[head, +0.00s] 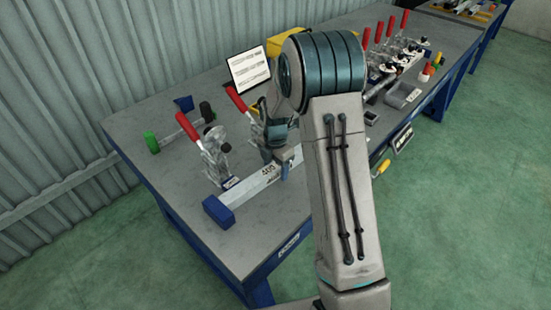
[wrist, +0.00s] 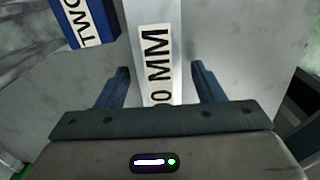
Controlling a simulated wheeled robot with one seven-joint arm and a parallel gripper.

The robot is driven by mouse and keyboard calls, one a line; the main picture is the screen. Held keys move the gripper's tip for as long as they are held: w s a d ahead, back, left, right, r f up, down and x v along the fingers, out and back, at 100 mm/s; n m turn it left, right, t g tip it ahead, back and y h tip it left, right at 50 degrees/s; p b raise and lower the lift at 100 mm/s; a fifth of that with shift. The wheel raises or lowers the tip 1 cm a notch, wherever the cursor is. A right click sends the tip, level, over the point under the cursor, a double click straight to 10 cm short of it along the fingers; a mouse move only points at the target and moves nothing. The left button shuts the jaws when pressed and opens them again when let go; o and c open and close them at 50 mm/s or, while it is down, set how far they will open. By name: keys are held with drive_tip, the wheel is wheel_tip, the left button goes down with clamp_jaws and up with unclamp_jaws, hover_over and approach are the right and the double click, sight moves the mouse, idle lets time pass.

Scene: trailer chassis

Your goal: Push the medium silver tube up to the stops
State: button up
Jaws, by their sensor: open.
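A silver square tube (head: 255,185) with a blue end cap (head: 218,211) and a printed label lies along the near-left part of the workbench. In the wrist view the tube (wrist: 153,15) runs up the middle, with a label ending in "0 MM". My gripper (wrist: 160,82) is open, with one finger on each side of the tube; contact cannot be told. In the head view my gripper (head: 284,157) is over the tube's right part, where my arm hides the rest. Two red-handled toggle clamps (head: 212,155) (head: 251,118) stand behind the tube. I cannot clearly make out the stops.
A blue labelled block (wrist: 88,22) sits left of the tube in the wrist view. A sign (head: 247,70), a yellow bin (head: 290,42) and several red-handled clamps (head: 392,50) stand farther along. The front-left bench corner is clear.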

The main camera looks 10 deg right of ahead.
drive_tip(key=shift+f, duration=0.1)
clamp_jaws()
drive_tip(key=shift+n, duration=0.5)
drive_tip(key=shift+s+a, duration=0.1)
drive_tip(key=shift+a, duration=0.1)
drive_tip(key=shift+a, duration=0.15)
idle(0.5)
